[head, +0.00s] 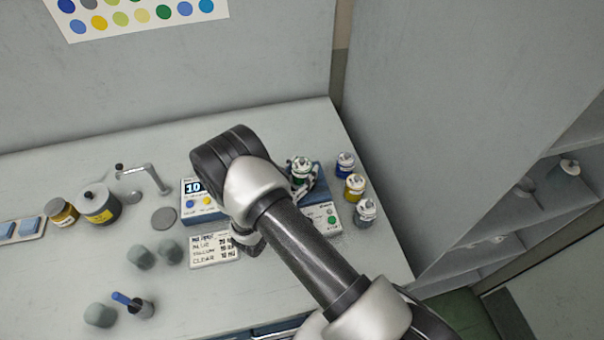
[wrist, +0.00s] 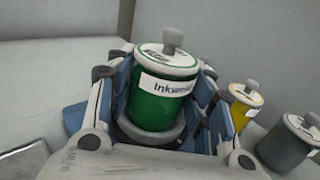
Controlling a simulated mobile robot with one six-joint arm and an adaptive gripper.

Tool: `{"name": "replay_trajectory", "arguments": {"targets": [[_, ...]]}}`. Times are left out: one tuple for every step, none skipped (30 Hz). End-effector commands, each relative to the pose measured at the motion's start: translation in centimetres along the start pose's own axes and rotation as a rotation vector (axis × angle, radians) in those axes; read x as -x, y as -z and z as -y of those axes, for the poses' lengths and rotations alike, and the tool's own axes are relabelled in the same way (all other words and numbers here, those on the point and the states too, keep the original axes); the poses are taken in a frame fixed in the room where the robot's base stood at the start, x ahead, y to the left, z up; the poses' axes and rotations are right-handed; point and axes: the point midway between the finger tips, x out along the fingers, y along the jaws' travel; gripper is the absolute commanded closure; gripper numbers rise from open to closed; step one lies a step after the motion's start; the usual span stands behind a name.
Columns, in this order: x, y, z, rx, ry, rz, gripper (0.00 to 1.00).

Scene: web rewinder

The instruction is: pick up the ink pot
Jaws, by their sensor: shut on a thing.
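The ink pot (wrist: 160,104) is a green jar with a white lid, a grey knob and a label reading "Ink...". In the wrist view it stands upright between the two fingers of my gripper (wrist: 165,110), which is shut on it. In the head view the green pot (head: 301,168) shows just right of my arm's wrist, with my gripper (head: 303,178) around it.
Blue (head: 345,165), yellow (head: 354,187) and grey (head: 365,212) pots stand close on the right. A panel with a display (head: 199,199) and a printed card (head: 212,251) lie left of my arm. Jars and grey lumps occupy the left worktop (head: 60,290).

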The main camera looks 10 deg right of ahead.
Motion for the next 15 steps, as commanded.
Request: {"name": "replay_trajectory", "arguments": {"targets": [[0.0, 0.0, 0.0, 0.000, 0.000, 0.000, 0.78], [0.0, 0.0, 0.0, 0.000, 0.000, 0.000, 0.80], [0.0, 0.0, 0.0, 0.000, 0.000, 0.001, 0.83], [0.0, 0.0, 0.0, 0.000, 0.000, 0.001, 0.85], [0.0, 0.0, 0.0, 0.000, 0.000, 0.001, 0.85], [0.0, 0.0, 0.0, 0.000, 0.000, 0.001, 0.85], [0.0, 0.0, 0.0, 0.000, 0.000, 0.001, 0.85], [0.0, 0.0, 0.0, 0.000, 0.000, 0.000, 0.85], [0.0, -0.1, 0.0, 0.000, 0.000, 0.000, 0.85], [0.0, -0.1, 0.0, 0.000, 0.000, 0.001, 0.85], [0.0, -0.3, 0.0, 0.000, 0.000, 0.001, 0.85], [0.0, -0.5, 0.0, -0.001, 0.000, 0.001, 0.85], [0.0, -0.7, 0.0, -0.001, 0.000, 0.001, 0.85], [0.0, -0.9, 0.0, -0.001, 0.000, 0.001, 0.85], [0.0, -1.3, 0.0, -0.001, 0.000, 0.001, 0.85]]}}
